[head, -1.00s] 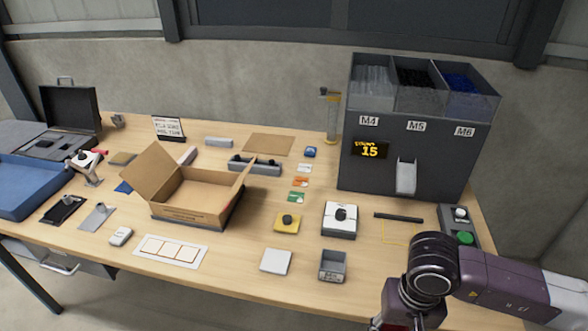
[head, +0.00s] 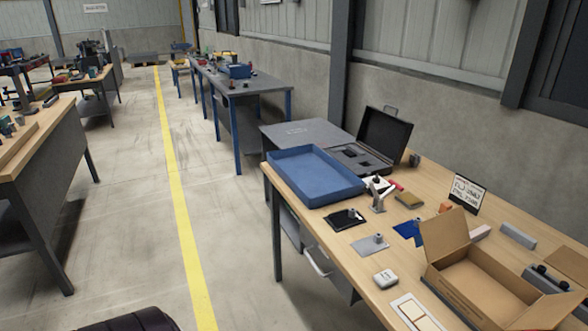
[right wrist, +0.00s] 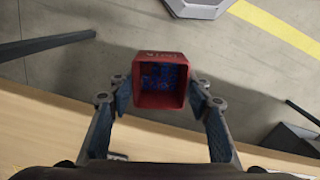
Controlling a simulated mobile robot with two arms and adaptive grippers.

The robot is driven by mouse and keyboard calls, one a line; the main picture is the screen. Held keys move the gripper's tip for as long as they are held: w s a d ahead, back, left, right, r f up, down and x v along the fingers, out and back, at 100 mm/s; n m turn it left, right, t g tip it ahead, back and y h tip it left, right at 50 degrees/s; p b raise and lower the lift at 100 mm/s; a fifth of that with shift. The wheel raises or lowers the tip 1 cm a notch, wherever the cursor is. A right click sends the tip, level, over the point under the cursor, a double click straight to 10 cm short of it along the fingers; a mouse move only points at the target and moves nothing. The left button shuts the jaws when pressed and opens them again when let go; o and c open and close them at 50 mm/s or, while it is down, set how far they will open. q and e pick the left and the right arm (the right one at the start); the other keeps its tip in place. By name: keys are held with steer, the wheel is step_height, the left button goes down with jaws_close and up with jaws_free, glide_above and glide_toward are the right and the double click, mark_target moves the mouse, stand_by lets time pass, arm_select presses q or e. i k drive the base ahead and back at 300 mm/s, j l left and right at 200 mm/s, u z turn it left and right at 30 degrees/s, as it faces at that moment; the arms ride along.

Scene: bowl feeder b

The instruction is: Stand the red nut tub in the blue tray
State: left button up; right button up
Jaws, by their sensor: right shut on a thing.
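The red nut tub (right wrist: 162,97) is in the right wrist view, with its open top towards the camera and blue contents inside. My right gripper (right wrist: 160,84) is shut on it, one finger at each side. The tub appears held near the table edge, with floor behind it. The blue tray (head: 300,157) lies at the far left end of the wooden table in the head view. It is shallow, and its visible floor is empty. My left gripper is in neither view.
An open black case (head: 383,138) stands behind the tray. A small metal stand (head: 378,200), a black pad (head: 344,220) and a grey plate (head: 370,245) lie close to it. An open cardboard box (head: 482,290) stands at the right. The floor left of the table is clear.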

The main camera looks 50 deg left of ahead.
mark_target(311, 175)
steer(key=i+j, duration=0.1)
steer(key=j, duration=0.5)
steer(key=j+u, duration=0.1)
steer(key=j, duration=0.45)
steer(key=i+j+u, duration=0.1)
steer(key=j, duration=0.5)
steer(key=i+j, duration=0.15)
steer(key=j, duration=0.4)
steer(key=i+j+u, duration=0.1)
steer(key=j, duration=0.45)
steer(key=i+j, duration=0.2)
steer(key=j, duration=0.35)
steer(key=i+j+u, duration=0.15)
steer(key=j, duration=0.45)
steer(key=i+j, duration=0.15)
steer(key=j, duration=0.4)
